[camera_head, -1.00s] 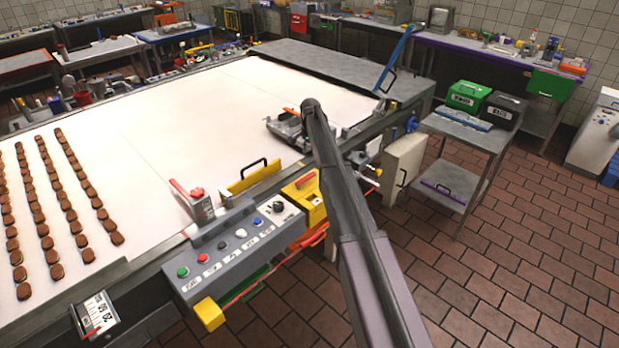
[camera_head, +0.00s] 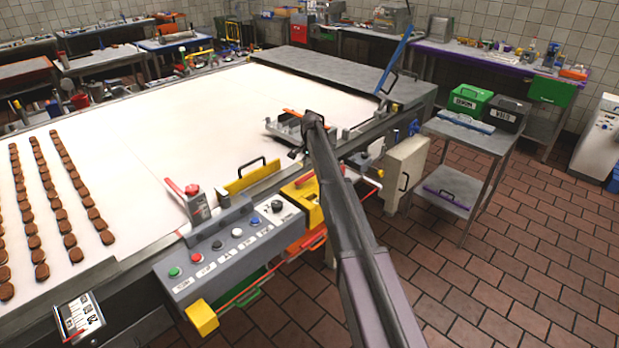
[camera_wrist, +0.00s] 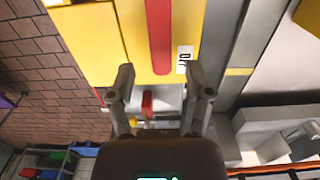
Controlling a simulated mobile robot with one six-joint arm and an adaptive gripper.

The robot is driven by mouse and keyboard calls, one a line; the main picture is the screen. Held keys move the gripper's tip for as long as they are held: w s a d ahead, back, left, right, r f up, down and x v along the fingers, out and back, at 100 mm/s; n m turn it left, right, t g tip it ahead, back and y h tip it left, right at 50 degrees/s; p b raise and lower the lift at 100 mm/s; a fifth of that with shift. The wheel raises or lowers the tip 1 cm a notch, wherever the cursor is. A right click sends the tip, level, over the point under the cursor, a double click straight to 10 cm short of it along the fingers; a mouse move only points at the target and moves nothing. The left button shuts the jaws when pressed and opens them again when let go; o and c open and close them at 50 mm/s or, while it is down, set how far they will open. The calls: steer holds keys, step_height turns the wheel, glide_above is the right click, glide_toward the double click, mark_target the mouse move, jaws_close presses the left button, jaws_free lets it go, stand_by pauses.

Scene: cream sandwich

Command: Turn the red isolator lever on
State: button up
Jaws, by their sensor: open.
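The red isolator lever shows in the wrist view as a long red bar (camera_wrist: 158,35) on a yellow box (camera_wrist: 100,40). A white label (camera_wrist: 184,60) beside its lower end reads "Off". My gripper (camera_wrist: 160,78) is open and empty, its two fingers spread below the lever's lower end in the picture. I cannot tell how far the fingertips are from the lever. In the head view the yellow box (camera_head: 308,211) sits on the front side of the conveyor, with red on its top (camera_head: 304,179).
A grey button panel (camera_head: 225,262) is left of the yellow box. A cream cabinet (camera_head: 405,170) stands right of my arm. The white belt (camera_head: 190,110) carries rows of brown biscuits. A small steel table (camera_head: 470,135) stands at the right. The tiled floor (camera_head: 500,250) is clear.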

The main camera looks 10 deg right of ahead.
steer(key=shift+f+b, duration=0.95)
steer(key=shift+f, duration=0.3)
